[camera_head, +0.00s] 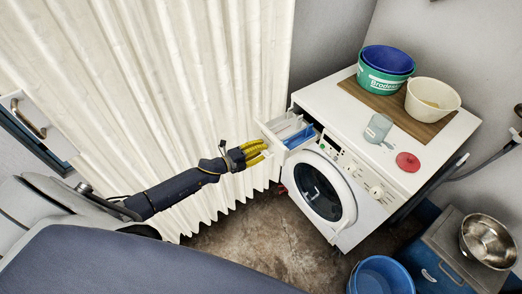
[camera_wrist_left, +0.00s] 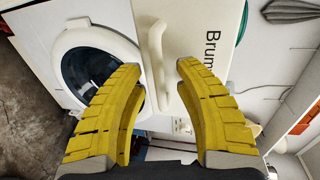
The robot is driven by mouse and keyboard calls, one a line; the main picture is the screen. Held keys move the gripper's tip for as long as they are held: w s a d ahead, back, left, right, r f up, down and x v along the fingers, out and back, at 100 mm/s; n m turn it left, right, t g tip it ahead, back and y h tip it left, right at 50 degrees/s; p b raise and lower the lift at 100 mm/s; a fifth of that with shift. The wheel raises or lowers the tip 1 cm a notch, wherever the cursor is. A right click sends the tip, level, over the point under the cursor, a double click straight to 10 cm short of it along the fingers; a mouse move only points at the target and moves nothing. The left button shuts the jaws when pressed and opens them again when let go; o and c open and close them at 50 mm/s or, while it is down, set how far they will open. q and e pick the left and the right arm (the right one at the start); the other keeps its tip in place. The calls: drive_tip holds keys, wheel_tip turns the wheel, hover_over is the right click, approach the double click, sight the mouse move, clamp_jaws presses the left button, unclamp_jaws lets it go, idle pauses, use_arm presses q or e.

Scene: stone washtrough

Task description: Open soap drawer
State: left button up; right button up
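The white washing machine (camera_head: 322,190) stands right of the curtain. Its soap drawer (camera_head: 288,129) at the upper left of the front is pulled out, and its blue inside shows. My left gripper (camera_head: 262,152), with yellow fingers, is just in front of and left of the drawer front. In the left wrist view my left gripper (camera_wrist_left: 158,66) is open. A white vertical handle (camera_wrist_left: 155,45) on the lettered drawer front (camera_wrist_left: 205,30) shows between and beyond its fingertips, with gaps on both sides. My right gripper is not in view.
On the machine top are a wooden board (camera_head: 426,128) with a green-and-blue bucket (camera_head: 385,72) and a cream tub (camera_head: 432,98), a grey cup (camera_head: 378,128) and a red lid (camera_head: 408,162). A blue bucket (camera_head: 383,276) stands at the lower right. A curtain (camera_head: 190,70) hangs on the left.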

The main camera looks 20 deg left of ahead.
use_arm(q)
drive_tip(key=v, duration=1.1)
drive_tip(key=shift+s+a, duration=0.15)
drive_tip(key=shift+s, duration=0.15)
drive_tip(key=shift+r, duration=0.1)
drive_tip(key=s+a+f+n+g+y, duration=0.15)
drive_tip(key=s+f+n, duration=0.3)
drive_tip(key=f, duration=0.55)
drive_tip(key=s+a+f+n+g+y, duration=0.1)
drive_tip(key=s+a+f+n+y, duration=0.25)
drive_tip(key=f, duration=0.65)
drive_tip(key=s+f+n+g+y, duration=0.2)
drive_tip(key=s+f+n, duration=0.3)
drive_tip(key=f, duration=0.5)
drive_tip(key=s+d+f+n+g, duration=0.2)
drive_tip(key=s+d+f, duration=0.2)
drive_tip(key=s, duration=0.7)
drive_tip(key=s+d+f+n+g, duration=0.3)
drive_tip(key=s+f, duration=0.5)
drive_tip(key=s, duration=0.3)
drive_tip(key=s+d+f+n+g, duration=0.2)
drive_tip(key=s+d+f, duration=0.3)
drive_tip(key=s, duration=0.7)
drive_tip(key=shift+d+f+g+y, duration=0.35)
drive_tip(key=shift+f+y, duration=0.05)
drive_tip(key=shift+f, duration=0.2)
